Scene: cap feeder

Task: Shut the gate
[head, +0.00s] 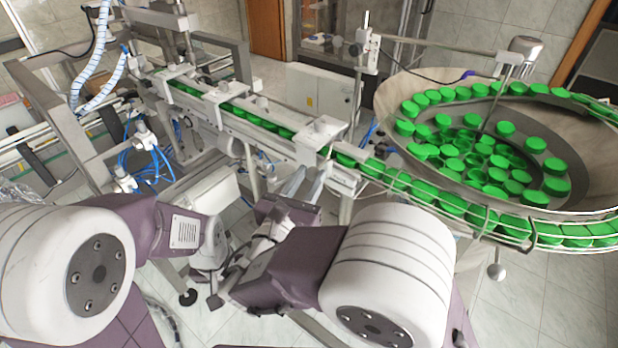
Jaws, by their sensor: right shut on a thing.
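My right gripper (308,180) reaches up from its purple wrist, with two grey fingers at the junction of the cap chute and the straight track. It is shut on what I take to be the gate (329,151), a small part at the track's end. The contact is too small to make out, and I cannot tell how far the gate is closed. Green caps stand in the chute (425,190) on its right and in the straight track (240,113) on its left.
A large round feeder bowl (400,82) with many green caps fills the right. A post with a sensor bracket (366,50) rises behind the junction. Metal frames, blue hoses (150,160) and a conveyor crowd the left. Tiled floor is open at the lower right.

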